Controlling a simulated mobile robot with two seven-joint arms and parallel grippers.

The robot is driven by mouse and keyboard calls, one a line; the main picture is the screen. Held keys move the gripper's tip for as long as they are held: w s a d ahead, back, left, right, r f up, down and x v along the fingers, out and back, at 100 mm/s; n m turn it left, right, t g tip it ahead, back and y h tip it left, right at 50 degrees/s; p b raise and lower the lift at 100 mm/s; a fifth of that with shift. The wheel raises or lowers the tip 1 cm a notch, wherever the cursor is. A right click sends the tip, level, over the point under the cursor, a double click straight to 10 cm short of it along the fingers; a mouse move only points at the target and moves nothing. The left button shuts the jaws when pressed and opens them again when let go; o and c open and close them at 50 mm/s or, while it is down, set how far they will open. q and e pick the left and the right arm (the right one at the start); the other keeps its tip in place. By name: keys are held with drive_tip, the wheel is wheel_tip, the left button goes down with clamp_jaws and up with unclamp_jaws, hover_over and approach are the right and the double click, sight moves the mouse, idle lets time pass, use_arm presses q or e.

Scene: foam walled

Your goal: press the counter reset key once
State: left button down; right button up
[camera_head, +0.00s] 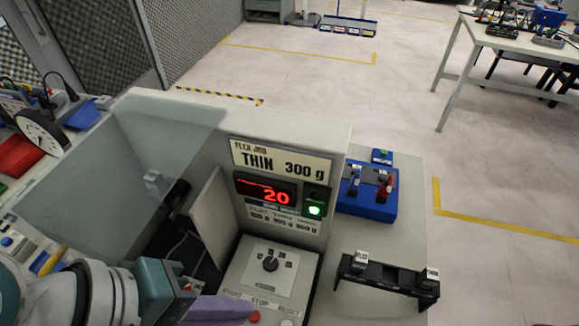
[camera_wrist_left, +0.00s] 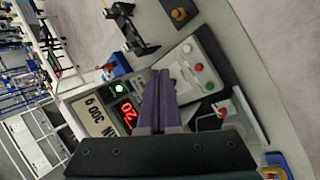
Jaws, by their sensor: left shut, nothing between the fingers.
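The counter's red display (camera_head: 267,191) reads 20 on the grey machine front, below a label reading THIN 300 g. The control panel (camera_head: 240,272) below it has a dial and the labels START, STOP and RESET. The pale reset key (camera_head: 287,322) is at the bottom edge, right of the red stop key (camera_head: 254,316). In the left wrist view the pale reset key (camera_wrist_left: 186,48) sits beside the red key (camera_wrist_left: 198,67) and green key (camera_wrist_left: 210,86). My left gripper (camera_head: 249,305), with purple fingers, is shut and empty, beside the stop key; I cannot tell its height. My right gripper is not in view.
A clear guard (camera_head: 165,130) and an upright grey panel (camera_head: 212,215) stand left of the controls. A black rack (camera_head: 385,282) and a blue box with levers (camera_head: 368,195) are to the right. A dark dial knob (camera_head: 270,264) stands up from the panel.

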use_arm(q)
drive_tip(key=w+d+f+n+h+b, duration=0.2)
drive_tip(key=w+d+f+n+b, duration=0.1)
drive_tip(key=f, duration=0.6)
drive_tip(key=d+n+b, duration=0.1)
drive_tip(key=n+b, duration=0.1)
drive_tip(key=b, duration=0.1)
drive_tip(key=shift+d, duration=0.3)
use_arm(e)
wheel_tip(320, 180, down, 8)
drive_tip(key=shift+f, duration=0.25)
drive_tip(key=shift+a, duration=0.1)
use_arm(q)
drive_tip(key=shift+f, duration=0.2)
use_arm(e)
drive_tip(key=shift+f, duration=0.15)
use_arm(q)
wheel_tip(320, 180, down, 7)
drive_tip(key=b, duration=0.8)
drive_tip(key=shift+f+b, duration=0.75)
drive_tip(key=shift+f, duration=0.05)
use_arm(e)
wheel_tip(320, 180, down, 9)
use_arm(q)
drive_tip(key=shift+f, duration=0.1)
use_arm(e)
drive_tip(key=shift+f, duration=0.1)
use_arm(q)
drive_tip(key=shift+f, duration=0.3)
